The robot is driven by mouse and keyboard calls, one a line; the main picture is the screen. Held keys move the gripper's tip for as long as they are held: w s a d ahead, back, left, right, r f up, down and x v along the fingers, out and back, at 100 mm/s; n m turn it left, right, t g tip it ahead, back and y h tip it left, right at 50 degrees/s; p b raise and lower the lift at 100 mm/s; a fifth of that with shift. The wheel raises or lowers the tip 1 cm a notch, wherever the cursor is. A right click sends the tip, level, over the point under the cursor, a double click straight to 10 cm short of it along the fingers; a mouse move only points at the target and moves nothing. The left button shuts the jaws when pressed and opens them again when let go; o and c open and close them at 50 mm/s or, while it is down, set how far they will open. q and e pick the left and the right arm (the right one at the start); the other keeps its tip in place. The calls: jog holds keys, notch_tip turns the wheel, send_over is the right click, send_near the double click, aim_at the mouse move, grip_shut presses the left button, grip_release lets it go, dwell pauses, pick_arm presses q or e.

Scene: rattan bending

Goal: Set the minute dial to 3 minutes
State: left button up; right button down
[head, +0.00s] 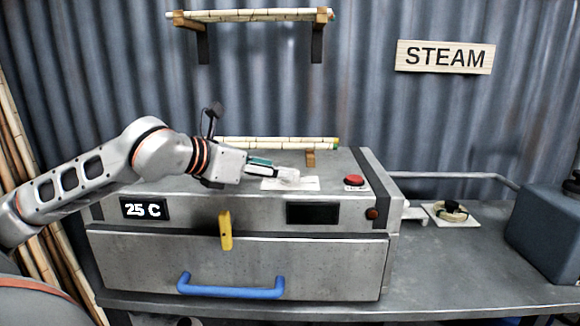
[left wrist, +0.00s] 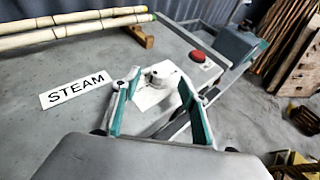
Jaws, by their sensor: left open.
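In the left wrist view, the dial (left wrist: 160,74) shows just beyond and between the fingertips. My left gripper (head: 274,172) is open over the box top, close to the dial, and it also shows in the left wrist view (left wrist: 158,86). I cannot tell whether the fingers touch the dial. Part of the plate is hidden behind the gripper. My right gripper is not in view.
The box front has a "25 C" display (head: 143,209), a dark blank display (head: 312,212), a yellow lever (head: 225,231) and a blue handle (head: 231,292). A red button (head: 354,181) is right of the dial. Rattan poles (head: 275,142) lie behind. A black knob (head: 450,206) stands farther right.

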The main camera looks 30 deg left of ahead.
aim_at(295, 182)
pick_arm(q)
jog(key=shift+p+x, duration=0.9)
jog(key=shift+x, duration=0.15)
jog(key=p+x, duration=0.1)
jog(key=x, duration=0.1)
jog(key=shift+w+d, duration=0.2)
jog(key=shift+w, duration=0.15)
jog(key=shift+w+d+f+p, duration=0.1)
jog(key=shift+w+f+p, duration=0.2)
jog(key=shift+w+p, duration=0.1)
jog(key=shift+w+f, duration=0.1)
jog(key=shift+f, duration=0.05)
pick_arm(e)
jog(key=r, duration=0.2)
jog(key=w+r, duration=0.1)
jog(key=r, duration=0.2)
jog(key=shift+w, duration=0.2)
pick_arm(q)
jog(key=shift+c, duration=0.3)
jog(key=c, duration=1.1)
jog(key=shift+o, duration=0.2)
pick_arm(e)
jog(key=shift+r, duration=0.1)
